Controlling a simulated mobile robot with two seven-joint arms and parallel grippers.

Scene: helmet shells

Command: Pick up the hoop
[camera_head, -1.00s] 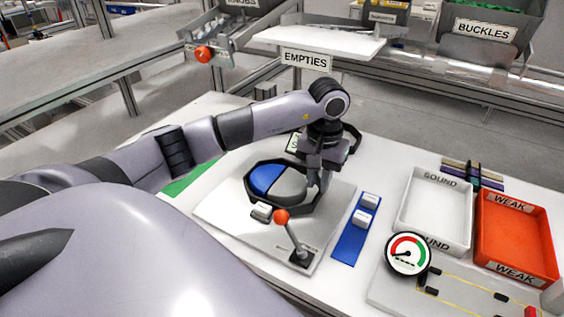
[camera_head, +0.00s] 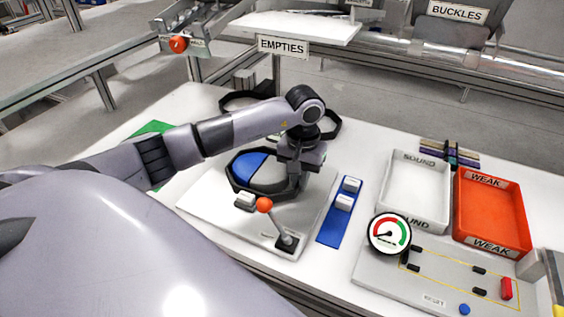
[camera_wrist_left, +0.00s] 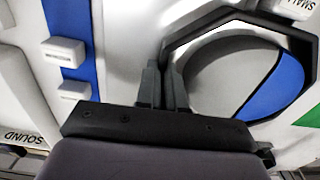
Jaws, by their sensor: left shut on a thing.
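The black octagonal hoop (camera_head: 234,185) lies around a round disc, half blue and half grey (camera_head: 250,165), on a pale plate (camera_head: 200,205). My left gripper (camera_head: 296,185) points down at the hoop's right side, shut on its rim. In the left wrist view the gripper's fingers (camera_wrist_left: 163,85) close at the edge of the hoop (camera_wrist_left: 195,28), with the disc inside it. The exact contact is partly hidden by the fingers. My right gripper is not in view.
An orange-knobbed lever (camera_head: 264,205) stands at the plate's front. A blue strip (camera_head: 328,232) with white blocks lies to the right. Beyond are a white tray (camera_head: 447,220), a red tray (camera_head: 488,212) and a round gauge (camera_head: 390,233). Another black ring (camera_head: 331,125) lies behind my wrist.

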